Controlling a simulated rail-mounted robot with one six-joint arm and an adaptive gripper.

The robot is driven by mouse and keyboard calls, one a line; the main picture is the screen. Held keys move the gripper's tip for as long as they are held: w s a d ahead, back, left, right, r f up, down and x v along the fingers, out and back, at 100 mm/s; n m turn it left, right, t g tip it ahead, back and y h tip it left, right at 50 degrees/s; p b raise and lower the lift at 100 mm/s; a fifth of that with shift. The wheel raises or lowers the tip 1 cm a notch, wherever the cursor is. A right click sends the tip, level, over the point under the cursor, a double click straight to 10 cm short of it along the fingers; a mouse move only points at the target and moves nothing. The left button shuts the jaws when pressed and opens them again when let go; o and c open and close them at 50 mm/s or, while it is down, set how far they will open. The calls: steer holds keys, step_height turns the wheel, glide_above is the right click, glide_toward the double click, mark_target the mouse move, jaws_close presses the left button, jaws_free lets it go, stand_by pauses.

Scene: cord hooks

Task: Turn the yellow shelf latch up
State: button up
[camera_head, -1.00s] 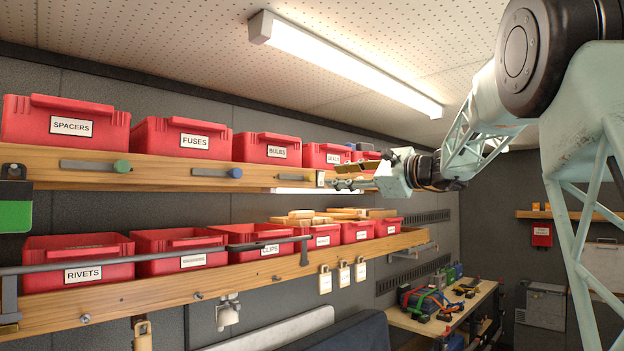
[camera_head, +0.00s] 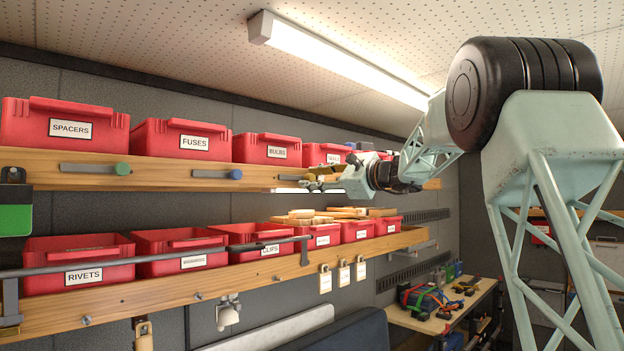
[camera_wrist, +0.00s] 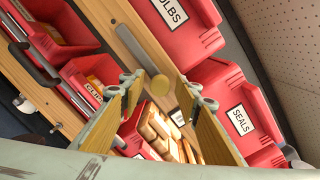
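The yellow latch shows in the wrist view as a grey bar ending in a dull yellow knob (camera_wrist: 159,85). It lies along the edge of the upper shelf, below the BULBS bin. In the head view only part of its grey bar (camera_head: 288,177) shows, level, and my gripper covers the knob end. My gripper (camera_head: 314,178) is at the front edge of the upper shelf. In the wrist view its two fingers are spread apart with the knob seen between their tips. I cannot tell whether either finger touches it.
The upper shelf (camera_head: 150,174) also bears latches with a green knob (camera_head: 122,168) and a blue knob (camera_head: 235,174), both level. Red bins stand above, such as BULBS (camera_head: 266,149) and SEALS (camera_wrist: 237,110). A lower shelf (camera_head: 150,292) with bins and a grey rail lies below.

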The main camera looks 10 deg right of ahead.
steer(key=shift+w, duration=0.15)
steer(key=shift+c, duration=0.7)
jaws_close()
